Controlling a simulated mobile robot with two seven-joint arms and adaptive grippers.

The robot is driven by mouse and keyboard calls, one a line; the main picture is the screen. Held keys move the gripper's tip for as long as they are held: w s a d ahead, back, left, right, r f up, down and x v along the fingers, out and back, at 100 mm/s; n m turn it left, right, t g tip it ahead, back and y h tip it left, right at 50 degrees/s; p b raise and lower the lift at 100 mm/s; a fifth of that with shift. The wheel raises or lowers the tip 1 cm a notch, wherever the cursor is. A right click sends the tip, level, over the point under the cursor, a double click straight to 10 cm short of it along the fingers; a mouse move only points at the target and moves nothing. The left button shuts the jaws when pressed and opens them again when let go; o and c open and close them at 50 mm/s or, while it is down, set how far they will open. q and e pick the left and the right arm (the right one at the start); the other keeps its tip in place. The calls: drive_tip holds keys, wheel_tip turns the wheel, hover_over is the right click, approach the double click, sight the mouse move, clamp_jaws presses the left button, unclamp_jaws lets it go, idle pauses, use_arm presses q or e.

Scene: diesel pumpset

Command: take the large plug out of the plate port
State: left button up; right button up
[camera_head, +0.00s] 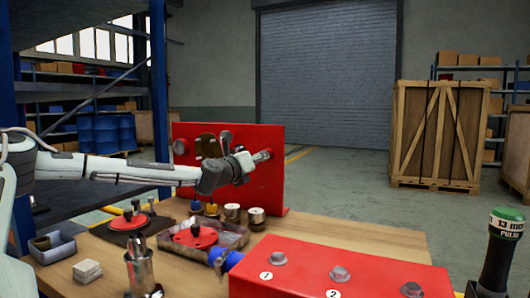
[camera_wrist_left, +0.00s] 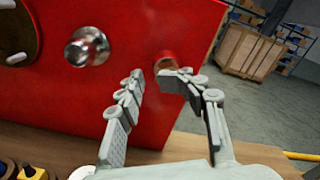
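The upright red plate (camera_head: 272,190) stands at the back of the bench; it fills much of the left wrist view (camera_wrist_left: 60,115). In that view a shiny silver round plug (camera_wrist_left: 87,47) sits in the plate, left of my fingers. A reddish-brown round fitting (camera_wrist_left: 168,60) is near the plate's right edge, just beyond my fingertips; whether it is a plug or an empty port is unclear. My left gripper (camera_wrist_left: 152,77) is open with nothing visible between its fingers. In the head view my left arm crosses the plate and hides part of it. My right gripper is not in view.
A red box with numbered silver knobs (camera_head: 340,274) stands at the front right. A clear tray (camera_head: 235,237), a grey bin (camera_head: 55,247) and a metal cylinder (camera_head: 140,270) crowd the bench. A green-topped tool (camera_head: 500,245) is at far right. The bench right of the plate is clear.

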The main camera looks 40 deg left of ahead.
use_arm(q)
drive_tip(key=m, duration=0.5)
drive_tip(key=shift+a+r, duration=0.1)
drive_tip(key=shift+m, duration=0.4)
drive_tip(key=m, duration=0.2)
drive_tip(key=m+b, duration=0.1)
drive_tip(key=m, duration=0.2)
drive_tip(key=shift+r+m, duration=0.2)
drive_tip(key=shift+m, duration=0.1)
drive_tip(key=shift+r, duration=0.1)
clamp_jaws()
